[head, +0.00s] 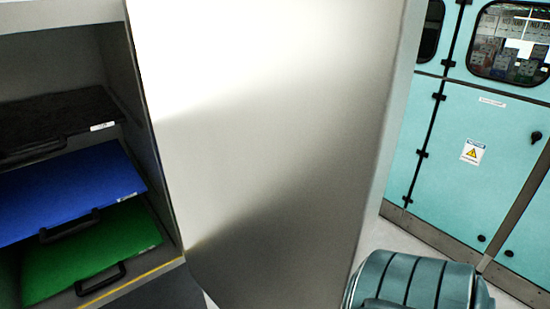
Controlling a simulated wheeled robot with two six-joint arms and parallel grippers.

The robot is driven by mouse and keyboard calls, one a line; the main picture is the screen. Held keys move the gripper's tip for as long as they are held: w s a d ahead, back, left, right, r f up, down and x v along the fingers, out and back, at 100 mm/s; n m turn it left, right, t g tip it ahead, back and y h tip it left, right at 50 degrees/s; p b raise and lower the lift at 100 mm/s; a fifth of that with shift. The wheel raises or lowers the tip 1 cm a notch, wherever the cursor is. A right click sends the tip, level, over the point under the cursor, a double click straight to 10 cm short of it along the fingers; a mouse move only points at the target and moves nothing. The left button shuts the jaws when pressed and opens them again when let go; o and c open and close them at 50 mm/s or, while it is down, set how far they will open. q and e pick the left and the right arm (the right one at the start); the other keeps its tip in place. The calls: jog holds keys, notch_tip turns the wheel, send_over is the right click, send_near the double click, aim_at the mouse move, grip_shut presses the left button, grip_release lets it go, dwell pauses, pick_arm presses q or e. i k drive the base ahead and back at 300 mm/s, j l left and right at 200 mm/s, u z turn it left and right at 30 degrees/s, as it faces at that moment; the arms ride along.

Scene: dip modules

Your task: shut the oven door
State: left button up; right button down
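The oven door (270,140) is a large pale metal panel that fills the middle of the head view. It stands open, swung out to the right of the oven (122,65). Inside the oven several shelves show: a black tray (60,115), a blue tray (75,190) and a green tray (90,252), each with a dark handle at its front. Neither of my grippers is in view. The door hides what lies behind it.
Teal cabinets (460,185) with a warning label and dark windows stand at the right. A ribbed teal rounded object (415,285) sits at the lower right, close to the door's lower edge. A strip of pale floor (420,240) shows between them.

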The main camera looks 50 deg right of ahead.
aim_at(275, 125)
jog(key=k+l, duration=0.1)
jog(key=l, duration=0.35)
jog(key=k+l, duration=0.1)
jog(key=l, duration=0.35)
jog(key=k+l, duration=0.1)
jog(key=l, duration=0.35)
jog(key=k+l, duration=0.1)
jog(key=l, duration=0.35)
